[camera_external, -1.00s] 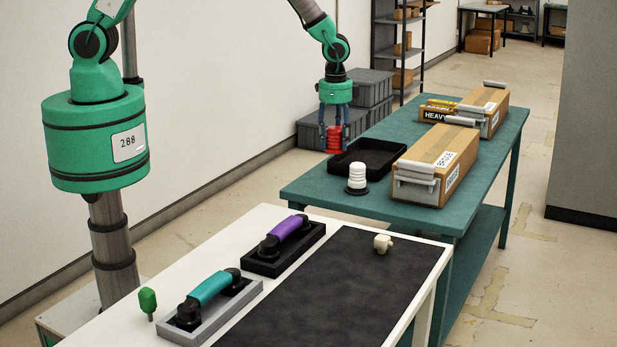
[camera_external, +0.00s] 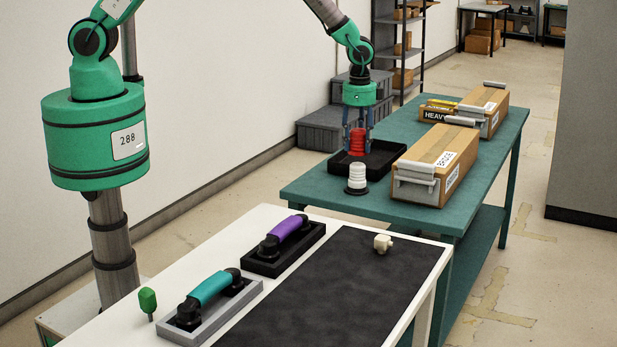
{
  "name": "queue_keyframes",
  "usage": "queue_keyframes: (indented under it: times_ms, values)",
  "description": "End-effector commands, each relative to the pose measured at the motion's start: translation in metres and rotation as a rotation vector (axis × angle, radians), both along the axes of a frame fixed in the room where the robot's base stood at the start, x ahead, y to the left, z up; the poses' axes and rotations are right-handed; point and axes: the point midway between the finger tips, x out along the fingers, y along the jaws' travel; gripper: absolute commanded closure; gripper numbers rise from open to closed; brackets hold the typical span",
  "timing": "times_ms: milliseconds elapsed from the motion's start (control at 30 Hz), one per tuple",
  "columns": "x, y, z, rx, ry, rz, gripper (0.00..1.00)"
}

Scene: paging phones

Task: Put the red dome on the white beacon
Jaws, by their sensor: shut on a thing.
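The red dome (camera_external: 357,143) is ribbed and hangs upright between the fingers of my gripper (camera_external: 358,139). My gripper is shut on it, above the black tray. The white beacon (camera_external: 357,177) is a ribbed white stack on a dark round base. It stands upright on the green table (camera_external: 310,191), in front of the tray. The dome is above and behind the beacon in the picture, apart from it. The exact gap in depth is hard to tell.
The black tray (camera_external: 393,155) lies under my gripper. The white table (camera_external: 330,216) in front holds a purple handset (camera_external: 286,228), a teal handset (camera_external: 209,289) and a black mat (camera_external: 335,290).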

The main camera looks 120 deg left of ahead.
Motion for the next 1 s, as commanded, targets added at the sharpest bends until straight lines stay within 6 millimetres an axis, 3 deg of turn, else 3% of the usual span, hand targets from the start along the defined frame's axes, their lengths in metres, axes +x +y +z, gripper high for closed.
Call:
queue_keyframes:
  times_ms: [400,867,900,967,1000]
  values:
    - [0.0,0.0,-0.033,0.0,0.0,0.0,0.82]
    - [0.0,0.0,-0.038,0.0,0.0,0.0,0.82]
    - [0.0,0.0,-0.038,0.0,0.0,0.0,0.49]
    - [0.0,0.0,-0.037,0.0,0.0,0.0,0.37]
    - [0.0,0.0,-0.037,0.0,0.0,0.0,0.36]
